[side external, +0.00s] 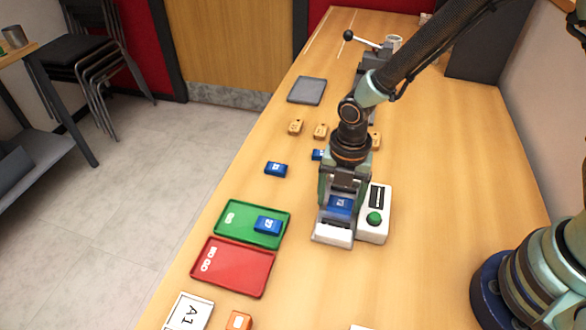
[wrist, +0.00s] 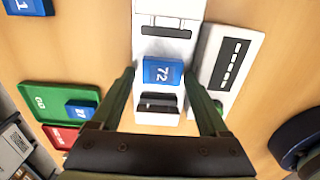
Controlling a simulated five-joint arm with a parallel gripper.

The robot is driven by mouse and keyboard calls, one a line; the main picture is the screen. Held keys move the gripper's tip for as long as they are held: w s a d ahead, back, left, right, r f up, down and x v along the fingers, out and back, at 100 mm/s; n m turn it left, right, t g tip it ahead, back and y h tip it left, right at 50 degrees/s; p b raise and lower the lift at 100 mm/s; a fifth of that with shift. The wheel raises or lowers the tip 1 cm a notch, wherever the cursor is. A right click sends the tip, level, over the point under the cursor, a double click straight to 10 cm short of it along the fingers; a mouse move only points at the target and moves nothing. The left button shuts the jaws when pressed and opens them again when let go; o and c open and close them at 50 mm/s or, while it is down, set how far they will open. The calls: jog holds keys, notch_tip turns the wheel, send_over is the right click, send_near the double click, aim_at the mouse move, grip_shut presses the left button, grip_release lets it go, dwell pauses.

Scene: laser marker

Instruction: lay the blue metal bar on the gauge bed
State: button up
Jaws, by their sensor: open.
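A blue metal bar marked 72 (side external: 339,205) lies on the bed of the white gauge (side external: 332,236); in the wrist view the bar (wrist: 163,70) sits between two dark blocks of the gauge (wrist: 158,118). My gripper (side external: 341,192) is open over the gauge. In the wrist view its fingers (wrist: 160,76) stand wide on the left and right of the bar, with gaps on both sides. Other blue bars lie on the table (side external: 276,169), behind my gripper (side external: 318,155), and on the green tray (side external: 267,225).
A white box with a green button (side external: 374,217) stands right beside the gauge. The green GO tray (side external: 229,237) and red NO GO tray (side external: 222,280) lie to the left. Several tan blocks (side external: 320,131) and a grey pad (side external: 307,90) are farther back.

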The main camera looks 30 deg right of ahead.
jog(key=shift+s+d, duration=0.15)
jog(key=shift+s, duration=0.05)
notch_tip(320, 180, up, 12)
dwell(0.4)
jog(key=shift+w, duration=0.1)
jog(key=s+d+r+m+t, duration=0.2)
jog(key=d+r+m, duration=0.3)
jog(key=m, duration=0.8)
jog(key=s+d+r+m+t, duration=0.2)
jog(key=d+r+m, duration=0.4)
jog(key=d+m, duration=0.4)
jog(key=m+t, duration=0.1)
jog(key=m, duration=0.3)
jog(key=shift+s+d+r+t, duration=0.2)
jog(key=shift+d+r+t, duration=0.05)
jog(key=shift+d+t, duration=0.1)
